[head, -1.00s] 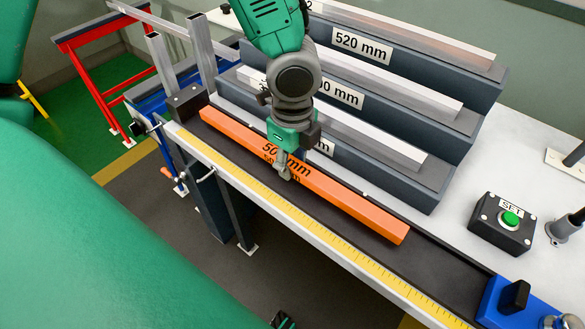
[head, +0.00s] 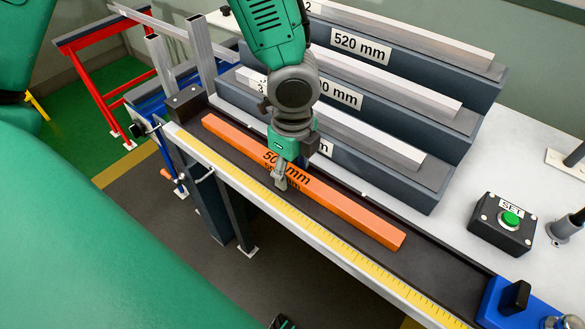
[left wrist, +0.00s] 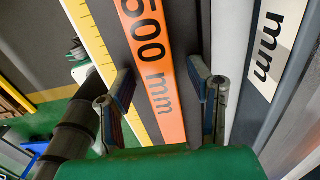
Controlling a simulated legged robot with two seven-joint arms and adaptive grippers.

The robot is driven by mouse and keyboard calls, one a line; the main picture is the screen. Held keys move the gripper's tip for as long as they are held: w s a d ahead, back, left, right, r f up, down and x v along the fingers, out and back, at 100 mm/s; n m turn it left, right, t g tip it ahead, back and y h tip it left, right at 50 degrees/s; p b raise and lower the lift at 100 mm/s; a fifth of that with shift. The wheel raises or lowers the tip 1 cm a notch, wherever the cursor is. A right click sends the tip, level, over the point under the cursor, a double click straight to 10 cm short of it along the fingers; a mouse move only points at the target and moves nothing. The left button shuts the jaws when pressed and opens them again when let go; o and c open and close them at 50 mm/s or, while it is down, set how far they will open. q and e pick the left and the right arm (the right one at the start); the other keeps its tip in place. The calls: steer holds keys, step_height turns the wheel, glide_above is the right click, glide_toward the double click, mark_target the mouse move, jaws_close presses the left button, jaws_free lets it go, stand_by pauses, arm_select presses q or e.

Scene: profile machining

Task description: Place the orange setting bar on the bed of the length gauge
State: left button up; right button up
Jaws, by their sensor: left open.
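The orange setting bar (head: 350,210), marked 500 mm, lies lengthwise on the dark bed (head: 432,268) of the length gauge, beside the yellow scale (head: 330,263). My left gripper (head: 281,182) is over the middle of the bar and hides a little of it. In the left wrist view my left gripper (left wrist: 162,80) is open, with one finger on each side of the orange bar (left wrist: 150,55) and a gap at both sides.
A stepped dark rack (head: 400,185) with pale bars stands right behind the gauge. A blue stop block (head: 505,303) sits at the gauge's near right end. The SET button box (head: 502,225) is on the white table to the right.

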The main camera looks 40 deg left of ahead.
mark_target(292, 171)
arm_select(q)
step_height(292, 171, up, 12)
steer(key=p, duration=0.2)
steer(key=shift+p, duration=0.35)
steer(key=shift+f, duration=0.15)
